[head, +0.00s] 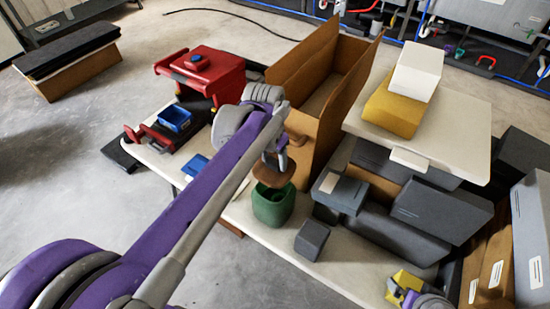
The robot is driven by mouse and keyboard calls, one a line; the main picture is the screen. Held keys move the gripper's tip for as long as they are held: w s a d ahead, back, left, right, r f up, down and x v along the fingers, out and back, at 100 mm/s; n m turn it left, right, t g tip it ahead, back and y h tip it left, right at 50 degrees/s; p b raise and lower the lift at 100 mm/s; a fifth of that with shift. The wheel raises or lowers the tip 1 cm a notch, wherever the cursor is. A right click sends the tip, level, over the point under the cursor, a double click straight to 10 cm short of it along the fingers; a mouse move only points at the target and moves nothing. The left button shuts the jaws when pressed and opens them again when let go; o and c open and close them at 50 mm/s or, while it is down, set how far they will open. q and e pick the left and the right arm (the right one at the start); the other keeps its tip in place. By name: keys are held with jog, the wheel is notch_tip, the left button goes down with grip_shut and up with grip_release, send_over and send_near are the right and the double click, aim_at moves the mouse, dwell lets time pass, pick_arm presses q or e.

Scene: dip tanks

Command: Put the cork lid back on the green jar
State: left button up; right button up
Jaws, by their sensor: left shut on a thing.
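The green jar (273,207) stands upright near the front edge of the pale table, and its dark open mouth shows. The brown cork lid (271,177) is above the jar's mouth, and a slim part of the opening shows below it. My left gripper (276,162) is shut on the cork lid from above, and the wrist hides part of the fingers. A grey and purple part that looks like my right arm's end (428,299) shows at the bottom edge, beside a yellow object; its fingers cannot be made out.
A dark grey box (312,240) stands just right of the jar, with several grey boxes (420,215) beyond. A tall brown open carton (308,125) rises behind. Left are a red holder (205,72) and a blue bin (174,119). The table's front strip is mostly bare.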

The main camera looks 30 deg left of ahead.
aim_at(272, 170)
pick_arm(q)
jog(key=shift+s+f, duration=0.2)
jog(key=shift+f, duration=0.1)
jog(key=shift+s+f+b, duration=0.1)
jog(key=shift+f+b, duration=0.4)
jog(key=shift+f, duration=0.1)
jog(key=shift+f+b, duration=1.15)
jog(key=shift+f, duration=1.15)
pick_arm(e)
jog(key=f, duration=0.1)
jog(key=s+f, duration=0.1)
jog(key=f, duration=0.1)
jog(key=s+f, duration=0.1)
jog(key=f, duration=0.1)
pick_arm(q)
jog(key=shift+f, duration=0.1)
jog(key=o, duration=1.4)
jog(key=shift+o, duration=0.7)
pick_arm(e)
jog(key=shift+r, duration=0.1)
